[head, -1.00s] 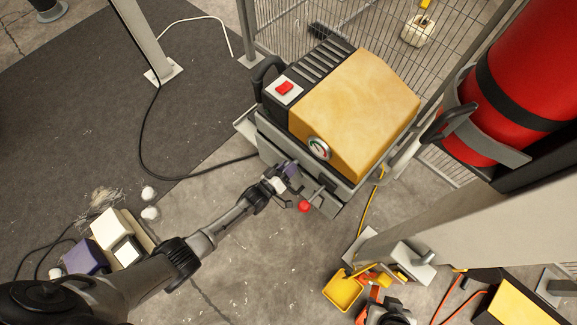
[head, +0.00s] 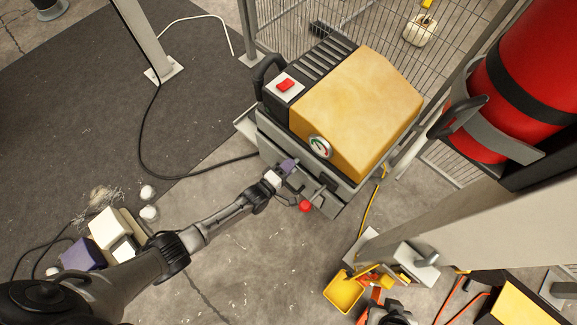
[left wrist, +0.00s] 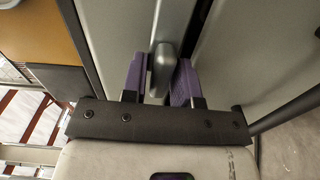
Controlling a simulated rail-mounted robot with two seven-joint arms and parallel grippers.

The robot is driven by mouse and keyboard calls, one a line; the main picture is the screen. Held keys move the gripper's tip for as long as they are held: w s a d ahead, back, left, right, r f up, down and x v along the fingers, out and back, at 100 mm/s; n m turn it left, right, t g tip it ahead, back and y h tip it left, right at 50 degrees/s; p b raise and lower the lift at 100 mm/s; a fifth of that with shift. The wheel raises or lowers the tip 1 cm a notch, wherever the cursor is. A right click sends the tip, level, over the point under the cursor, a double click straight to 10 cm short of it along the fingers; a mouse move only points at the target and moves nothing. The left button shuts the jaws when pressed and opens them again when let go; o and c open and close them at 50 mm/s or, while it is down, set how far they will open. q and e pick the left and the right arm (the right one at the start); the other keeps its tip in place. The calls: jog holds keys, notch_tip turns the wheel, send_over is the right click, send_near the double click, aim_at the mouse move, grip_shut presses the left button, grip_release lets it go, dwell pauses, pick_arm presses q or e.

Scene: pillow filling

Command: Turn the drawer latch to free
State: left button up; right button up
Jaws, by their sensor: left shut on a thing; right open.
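The drawer latch (left wrist: 163,62) is a small grey rounded bar between the purple fingers of my left gripper (left wrist: 158,80) in the left wrist view. That gripper is shut on it. In the head view my left gripper (head: 289,166) is at the front of the grey drawer unit (head: 328,207), below the round gauge, and hides most of the latch. A red knob (head: 305,206) sits just below and right of the fingers. My right gripper (head: 376,297), with orange fingers, is open at the bottom edge, far from the latch and partly cut off.
The yellow machine housing (head: 365,105) with a red switch (head: 285,85) stands above the drawer. A red cylinder (head: 515,95) and a pale post (head: 470,230) stand to the right. A yellow scoop (head: 343,291) is near my right gripper.

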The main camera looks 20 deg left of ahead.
pick_arm(q)
jog(key=shift+n, duration=0.4)
jog(key=o, duration=0.7)
jog(key=shift+s+a, duration=0.15)
jog(key=shift+s, duration=0.2)
jog(key=p+v, duration=0.5)
jog(key=v, duration=0.8)
jog(key=shift+s, duration=0.1)
